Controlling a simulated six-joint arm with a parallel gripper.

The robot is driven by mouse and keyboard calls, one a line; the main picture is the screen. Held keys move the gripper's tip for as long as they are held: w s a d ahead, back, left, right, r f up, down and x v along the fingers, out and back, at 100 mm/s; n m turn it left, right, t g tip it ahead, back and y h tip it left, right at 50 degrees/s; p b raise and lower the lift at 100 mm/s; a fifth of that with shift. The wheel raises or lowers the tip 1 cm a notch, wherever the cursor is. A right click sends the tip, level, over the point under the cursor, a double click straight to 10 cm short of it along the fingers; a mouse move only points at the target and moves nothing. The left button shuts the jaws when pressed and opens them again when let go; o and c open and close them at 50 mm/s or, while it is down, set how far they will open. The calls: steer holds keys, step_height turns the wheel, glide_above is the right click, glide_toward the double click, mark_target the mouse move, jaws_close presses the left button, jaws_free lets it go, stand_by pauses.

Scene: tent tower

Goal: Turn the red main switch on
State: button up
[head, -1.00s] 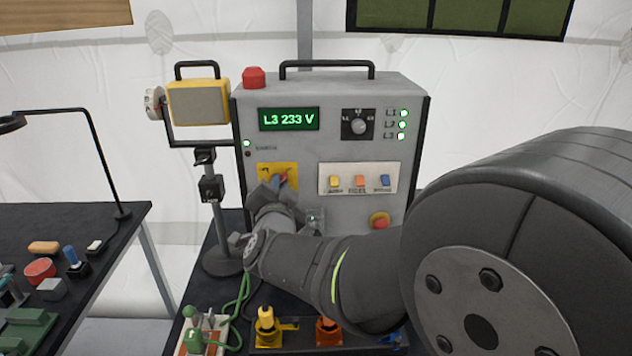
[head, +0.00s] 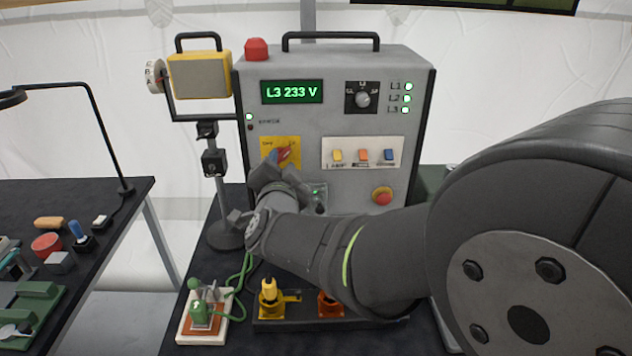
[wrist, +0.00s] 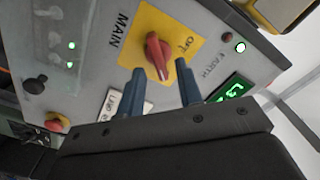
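The red main switch (head: 284,154) is a rotary handle on a yellow plate (head: 292,142) at the left of the grey panel's front. In the wrist view the red handle (wrist: 157,54) stands slightly tilted on its yellow plate, with OFF printed to its upper right and MAIN to its left. My gripper (head: 272,165) is at the plate and partly hides it in the head view. In the wrist view my gripper (wrist: 160,76) is open, its two blue fingers apart on either side of the handle's lower end. Contact with the handle cannot be told.
The panel's display (head: 292,92) reads L3 233 V. A selector knob (head: 363,98), lit green lamps, several coloured switches (head: 362,155) and a red button (head: 382,195) share the panel. A lamp stand (head: 226,235) is left of my gripper. Plugs and sockets (head: 270,298) stand in front.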

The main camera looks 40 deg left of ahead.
steer(key=v, duration=1.5)
steer(key=shift+s+d, duration=0.25)
steer(key=shift+d, duration=0.05)
steer(key=x, duration=1.7)
steer(key=shift+w+a, duration=0.15)
steer(key=shift+a, duration=0.05)
